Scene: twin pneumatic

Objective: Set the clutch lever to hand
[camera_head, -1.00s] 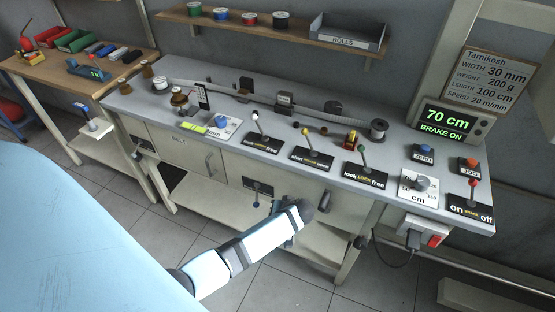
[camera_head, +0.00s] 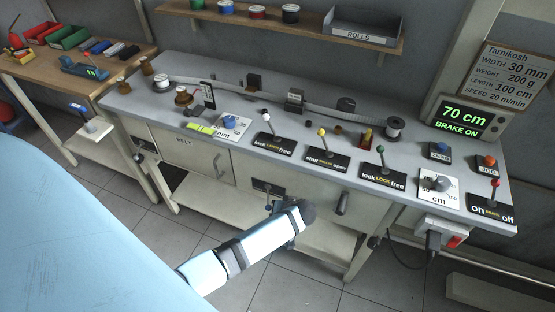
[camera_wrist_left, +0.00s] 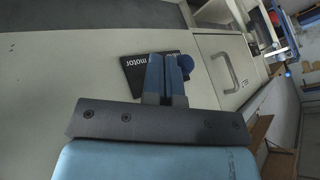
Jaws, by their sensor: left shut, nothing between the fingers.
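On the bench's front panel, below the row of top levers, is a small black label plate (camera_head: 262,186). In the left wrist view the plate (camera_wrist_left: 146,72) shows the word "motor"; its other part is hidden behind my fingers. My right gripper is not in view.
A display (camera_head: 461,117) reads "70 cm, BRAKE ON".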

